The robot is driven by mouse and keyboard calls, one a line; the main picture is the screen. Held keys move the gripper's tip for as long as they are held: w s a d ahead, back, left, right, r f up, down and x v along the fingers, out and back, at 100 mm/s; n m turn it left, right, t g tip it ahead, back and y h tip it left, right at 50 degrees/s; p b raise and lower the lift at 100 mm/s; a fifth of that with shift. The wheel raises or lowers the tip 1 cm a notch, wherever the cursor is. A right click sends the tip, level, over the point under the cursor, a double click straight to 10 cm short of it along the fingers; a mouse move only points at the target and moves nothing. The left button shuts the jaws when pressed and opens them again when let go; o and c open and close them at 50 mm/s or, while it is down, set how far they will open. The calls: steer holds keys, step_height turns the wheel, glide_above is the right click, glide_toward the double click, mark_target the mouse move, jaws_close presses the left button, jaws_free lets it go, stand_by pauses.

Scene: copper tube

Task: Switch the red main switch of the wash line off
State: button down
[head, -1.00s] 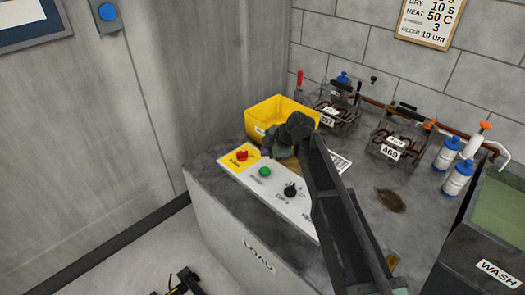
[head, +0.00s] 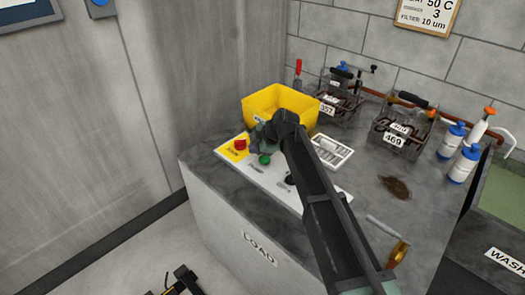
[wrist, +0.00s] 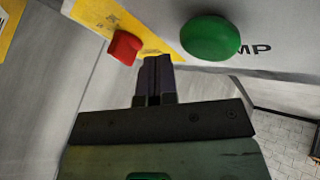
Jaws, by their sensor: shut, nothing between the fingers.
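The red main switch (head: 240,145) sits on a yellow plate (head: 233,153) at the left end of the white control panel (head: 272,184). In the wrist view the red switch (wrist: 124,47) is at upper left, just beyond and left of my gripper's fingertips. My gripper (wrist: 154,62) is shut and empty, its tips pointing at the panel between the red switch and the green button (wrist: 210,38). In the head view my arm's end is over the panel beside the green button (head: 264,159) and hides part of the panel. I cannot tell whether the fingers touch the switch.
A yellow bin (head: 281,101) stands behind the panel. A white tray (head: 331,151), a black knob (head: 290,179), wire baskets (head: 402,127), blue-capped bottles (head: 464,164) and a brown stain (head: 395,187) are to the right. A brass-ended tool (head: 399,252) lies near the front edge.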

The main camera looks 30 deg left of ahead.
mark_target(248, 156)
steer(key=b+x, duration=0.1)
steer(key=x, duration=0.2)
steer(key=shift+d+f, duration=0.15)
steer(key=shift+w+a+r+p, duration=0.3)
steer(key=shift+w+a, duration=0.2)
steer(key=shift+a, duration=0.1)
steer(key=shift+w+a+r+p, duration=0.15)
steer(key=shift+w+a+r, duration=0.2)
steer(key=shift+w+a, duration=0.25)
steer(key=shift+a, duration=0.35)
steer(key=shift+w, duration=0.55)
steer(key=shift+s, duration=0.1)
steer(key=shift+s+a, duration=0.1)
steer(key=shift+s, duration=0.7)
